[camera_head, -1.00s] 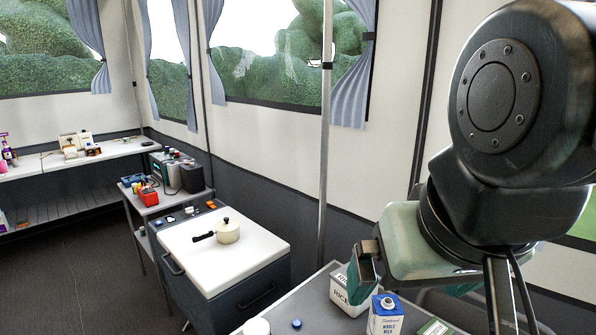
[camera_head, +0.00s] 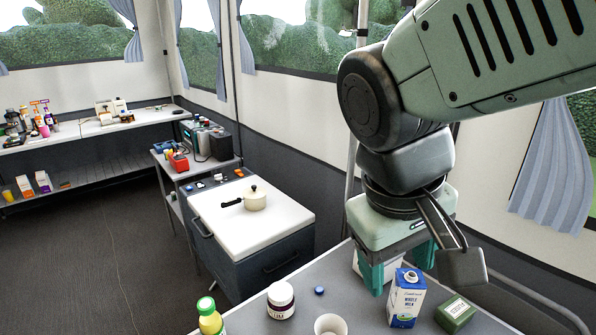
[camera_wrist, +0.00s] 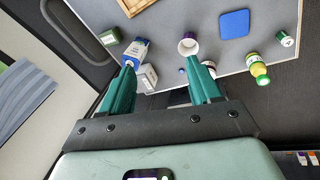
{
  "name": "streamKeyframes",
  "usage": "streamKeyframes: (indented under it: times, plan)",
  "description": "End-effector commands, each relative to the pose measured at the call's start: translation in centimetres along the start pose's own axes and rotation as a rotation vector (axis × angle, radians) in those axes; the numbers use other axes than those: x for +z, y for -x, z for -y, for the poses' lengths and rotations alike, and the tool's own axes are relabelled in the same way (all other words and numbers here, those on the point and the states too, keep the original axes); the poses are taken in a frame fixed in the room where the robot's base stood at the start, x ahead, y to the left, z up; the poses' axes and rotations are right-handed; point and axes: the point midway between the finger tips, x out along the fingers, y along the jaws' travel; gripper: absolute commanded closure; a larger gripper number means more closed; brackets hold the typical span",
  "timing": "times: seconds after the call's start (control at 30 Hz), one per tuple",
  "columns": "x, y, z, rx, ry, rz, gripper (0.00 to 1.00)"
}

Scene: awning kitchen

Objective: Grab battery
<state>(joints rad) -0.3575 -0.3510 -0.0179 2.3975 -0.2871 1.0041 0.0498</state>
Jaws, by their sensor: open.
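I cannot pick out a battery with certainty in either view. A small dark green and white cylinder (camera_wrist: 285,38) stands near the table edge at the upper right of the wrist view; I cannot tell what it is. My gripper (camera_head: 398,268) points down over the near grey table (camera_head: 345,300), close to the white carton (camera_head: 360,262) and the milk carton (camera_head: 407,297). In the wrist view my gripper (camera_wrist: 160,65) is open, its teal fingers wide apart with nothing held between them.
A cup (camera_head: 330,325), a jar (camera_head: 281,299), a small blue cap (camera_head: 319,290), a green-capped bottle (camera_head: 210,318) and a green box (camera_head: 455,313) stand on the near table. A blue square (camera_wrist: 235,23) lies there too. A pot (camera_head: 255,198) sits on the white-topped cabinet (camera_head: 285,215).

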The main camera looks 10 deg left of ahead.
Motion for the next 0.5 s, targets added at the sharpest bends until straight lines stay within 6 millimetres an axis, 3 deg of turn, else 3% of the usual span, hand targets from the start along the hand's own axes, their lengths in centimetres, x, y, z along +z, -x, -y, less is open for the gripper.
streamKeyframes:
  times: [0.27, 0.5]
  plan:
    - [-5.3, -5.5, 5.5, 0.276, 0.536, 0.276, 0.37]
    - [-9.0, -10.2, 13.0, 0.621, 0.99, 0.387, 0.37]
